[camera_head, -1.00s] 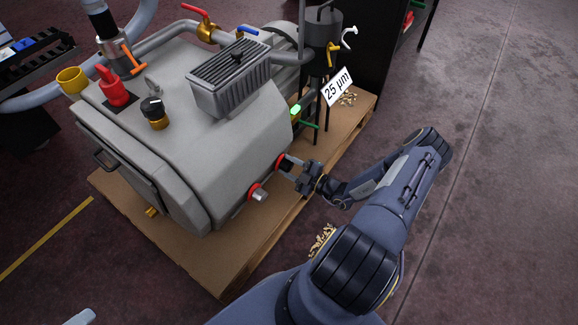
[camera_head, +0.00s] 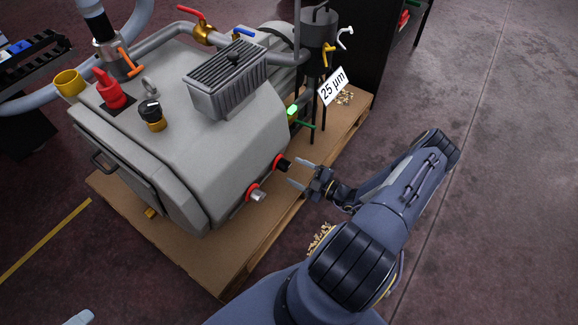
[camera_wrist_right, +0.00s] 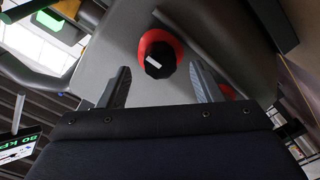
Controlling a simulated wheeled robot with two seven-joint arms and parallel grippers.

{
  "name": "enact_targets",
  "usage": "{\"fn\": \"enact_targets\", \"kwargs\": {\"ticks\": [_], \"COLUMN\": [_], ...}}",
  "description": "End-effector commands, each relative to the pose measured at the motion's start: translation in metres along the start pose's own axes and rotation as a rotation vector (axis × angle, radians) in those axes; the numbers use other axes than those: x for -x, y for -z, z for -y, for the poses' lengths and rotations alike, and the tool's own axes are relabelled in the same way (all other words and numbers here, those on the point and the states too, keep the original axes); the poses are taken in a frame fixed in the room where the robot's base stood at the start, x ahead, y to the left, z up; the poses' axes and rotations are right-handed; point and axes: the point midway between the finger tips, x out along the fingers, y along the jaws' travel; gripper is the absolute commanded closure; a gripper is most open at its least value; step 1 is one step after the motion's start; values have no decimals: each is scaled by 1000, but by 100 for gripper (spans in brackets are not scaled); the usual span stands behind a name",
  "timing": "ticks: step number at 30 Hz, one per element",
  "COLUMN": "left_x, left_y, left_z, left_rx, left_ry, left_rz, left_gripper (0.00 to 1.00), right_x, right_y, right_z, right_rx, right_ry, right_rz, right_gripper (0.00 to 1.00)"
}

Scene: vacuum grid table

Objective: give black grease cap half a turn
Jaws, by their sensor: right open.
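A black cap (camera_head: 284,164) sits in a red ring on the near right side of the grey pump housing. In the right wrist view the black cap (camera_wrist_right: 160,62) is faceted, with a white mark on its face. My right gripper (camera_head: 296,172) is open and empty, its fingertips just to the right of the cap and apart from it. In the right wrist view the open fingers (camera_wrist_right: 160,82) stand to either side below the cap, with nothing between them. Another black cap (camera_head: 150,107) on a brass base stands on top of the housing.
A silver plug (camera_head: 258,195) in a second red ring sits just below left of the cap. The pump stands on a wooden pallet (camera_head: 228,270). A "25 µm" sign (camera_head: 333,86) stands behind my gripper. Floor to the right is clear.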

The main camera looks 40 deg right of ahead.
Motion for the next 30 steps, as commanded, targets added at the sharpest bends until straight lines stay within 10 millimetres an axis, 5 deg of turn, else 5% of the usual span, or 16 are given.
{"fn": "enact_targets", "kwargs": {"ticks": [9,26,30], "left_x": [5,4,5], "left_y": [2,2,2], "left_z": [-2,-2,-2], "left_rx": [0,0,0], "left_ry": [0,0,0], "left_rz": [0,0,0], "left_gripper": [41,41,41], "right_x": [31,30,18], "right_y": [0,1,21], "right_z": [0,0,-12], "right_rx": [0,6,134], "right_ry": [1,4,70], "right_rz": [-1,-4,-68], "right_gripper": [41,41,41]}}
